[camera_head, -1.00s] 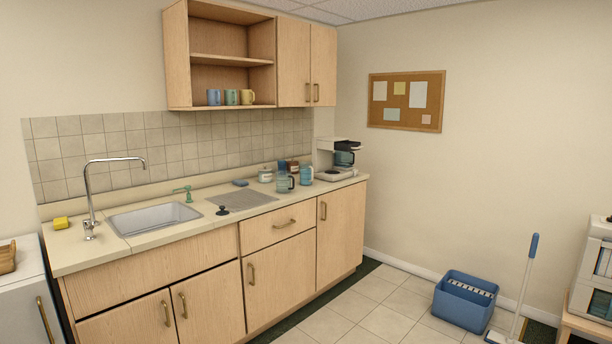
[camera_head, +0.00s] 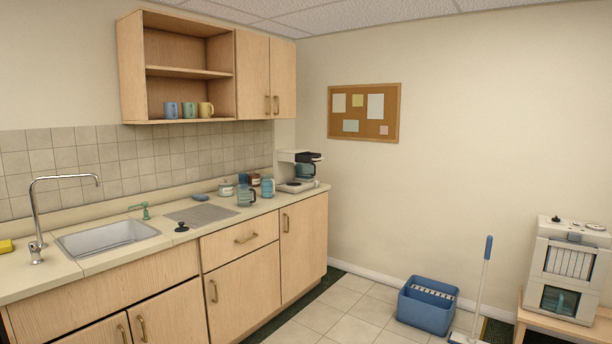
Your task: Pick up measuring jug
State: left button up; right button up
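A clear bluish jug with a dark handle (camera_head: 245,196) stands upright on the counter, right of the drainboard. A light-blue vessel (camera_head: 267,188) stands just to its right, toward the coffee maker. I cannot tell for certain which of the two is the measuring jug. Both of my grippers are out of view.
The counter (camera_head: 190,232) holds a sink (camera_head: 108,238), a tall tap (camera_head: 36,215), a black plug (camera_head: 181,227), small jars (camera_head: 226,188) and a coffee maker (camera_head: 297,172). A blue bucket (camera_head: 428,305) and a mop (camera_head: 484,275) stand on the right. Tiled floor (camera_head: 345,300) before the cabinets is clear.

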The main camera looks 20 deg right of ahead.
aim_at(266, 181)
jog(key=i+l+z, duration=0.55)
jog(key=i+z, duration=0.3)
jog(key=i+l, duration=0.15)
jog(key=i, duration=0.95)
jog(key=i+l+z, duration=0.1)
jog(key=i, duration=1.05)
jog(key=k+l, duration=0.05)
jog(key=l, duration=0.05)
